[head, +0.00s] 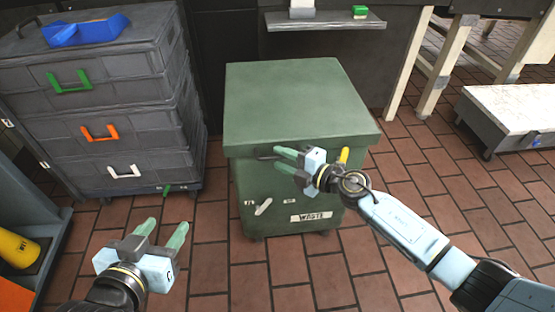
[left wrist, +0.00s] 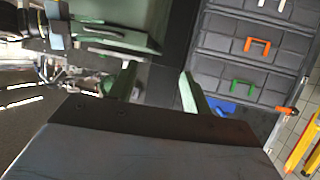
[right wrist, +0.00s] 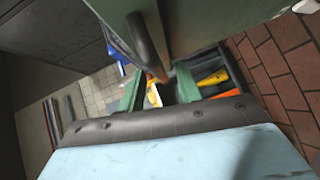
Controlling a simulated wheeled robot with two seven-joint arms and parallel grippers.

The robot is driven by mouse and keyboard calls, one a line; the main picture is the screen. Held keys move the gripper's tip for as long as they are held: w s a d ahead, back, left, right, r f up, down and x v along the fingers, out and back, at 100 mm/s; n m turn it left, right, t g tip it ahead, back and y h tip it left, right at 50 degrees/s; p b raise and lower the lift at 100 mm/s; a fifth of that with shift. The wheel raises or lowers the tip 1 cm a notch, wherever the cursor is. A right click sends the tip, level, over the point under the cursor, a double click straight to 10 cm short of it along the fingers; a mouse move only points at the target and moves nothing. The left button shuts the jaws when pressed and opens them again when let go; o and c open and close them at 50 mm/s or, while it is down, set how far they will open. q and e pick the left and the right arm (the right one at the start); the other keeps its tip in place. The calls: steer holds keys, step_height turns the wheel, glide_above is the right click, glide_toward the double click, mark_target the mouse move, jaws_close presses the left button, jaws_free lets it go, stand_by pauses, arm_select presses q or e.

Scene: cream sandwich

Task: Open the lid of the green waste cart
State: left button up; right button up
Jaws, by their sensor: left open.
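The green waste cart (head: 285,195) stands in the middle of the head view, with a "WASTE" label on its front. Its flat green lid (head: 295,100) lies closed on top. A dark bar handle (right wrist: 145,42) shows close up in the right wrist view, just beyond the fingertips. My right gripper (head: 280,160) is open and empty in front of the cart, just below the lid's front edge. Whether it touches the handle cannot be told. My left gripper (head: 164,228) is open and empty, low and left of the cart. The cart also shows in the left wrist view (left wrist: 110,12).
A dark grey drawer stack (head: 100,100) with green, orange and white handles stands left of the cart. A blue item (head: 85,30) lies on it. A small shelf (head: 325,21) hangs behind the cart. Brick floor (head: 440,180) is clear to the right.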

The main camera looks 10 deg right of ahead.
arm_select(q)
steer(key=shift+w+d+r+t+h, duration=0.2)
steer(key=shift+r+t, duration=0.15)
steer(key=shift+r, duration=0.2)
steer(key=shift+w+d+r+t+h, duration=0.1)
steer(key=shift+w+d+r+t, duration=0.1)
steer(key=shift+r+t, duration=0.25)
steer(key=shift+w+d+r+t+h, duration=0.1)
steer(key=shift+w+r+t, duration=0.15)
steer(key=shift+r, duration=0.35)
arm_select(e)
steer(key=shift+x, duration=1.05)
steer(key=shift+c, duration=0.2)
jaws_close()
